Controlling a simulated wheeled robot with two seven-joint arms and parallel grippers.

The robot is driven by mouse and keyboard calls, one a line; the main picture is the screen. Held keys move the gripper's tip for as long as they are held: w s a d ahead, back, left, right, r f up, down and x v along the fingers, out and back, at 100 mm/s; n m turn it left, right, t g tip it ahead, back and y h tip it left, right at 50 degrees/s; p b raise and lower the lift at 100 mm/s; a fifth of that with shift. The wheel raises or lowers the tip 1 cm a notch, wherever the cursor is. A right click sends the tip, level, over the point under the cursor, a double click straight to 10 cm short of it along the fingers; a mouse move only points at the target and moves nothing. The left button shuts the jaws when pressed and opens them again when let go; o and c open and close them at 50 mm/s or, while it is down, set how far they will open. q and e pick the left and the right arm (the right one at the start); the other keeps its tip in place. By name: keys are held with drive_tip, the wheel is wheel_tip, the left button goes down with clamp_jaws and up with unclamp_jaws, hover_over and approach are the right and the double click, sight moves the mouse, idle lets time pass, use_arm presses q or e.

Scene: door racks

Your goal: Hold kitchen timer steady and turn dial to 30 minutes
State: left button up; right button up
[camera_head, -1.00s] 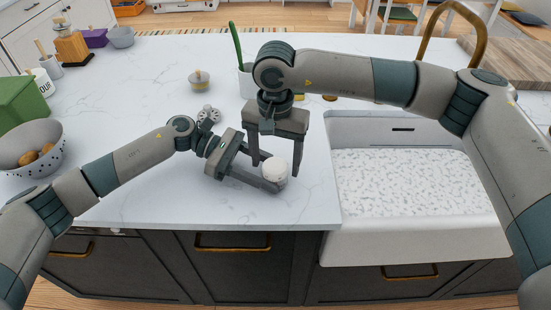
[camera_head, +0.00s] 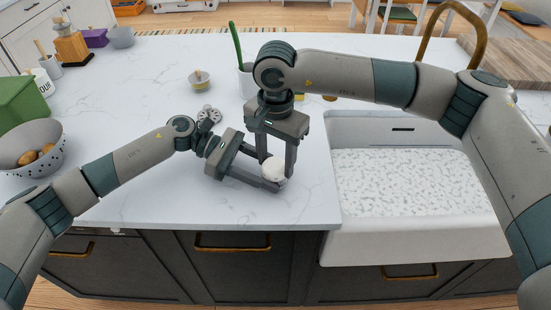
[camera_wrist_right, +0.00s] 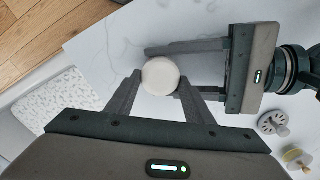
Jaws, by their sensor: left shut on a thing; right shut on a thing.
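The kitchen timer (camera_head: 272,169) is a small round white thing on the counter near its front edge. Its top shows in the right wrist view (camera_wrist_right: 160,76) as a plain pale disc; no dial marks can be read. My left gripper (camera_head: 268,170) comes in low from the left and is shut on the timer, one finger on each side. My right gripper (camera_head: 277,168) points down from above and is shut on the timer's upper part. In the right wrist view its fingertips (camera_wrist_right: 157,82) touch the disc's two sides. The timer's lower part is largely hidden by fingers.
The white sink (camera_head: 410,190) lies to the right, and the counter's front edge (camera_head: 200,226) is close in front. A grey knobbed object (camera_head: 209,114) and a small lidded pot (camera_head: 199,81) stand behind. A colander (camera_head: 30,148) is at far left. The counter's middle left is clear.

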sight(276, 163)
drive_tip(key=o, duration=1.1)
drive_tip(key=shift+r, duration=0.1)
wheel_tip(276, 163, up, 12)
drive_tip(key=shift+f, duration=0.1)
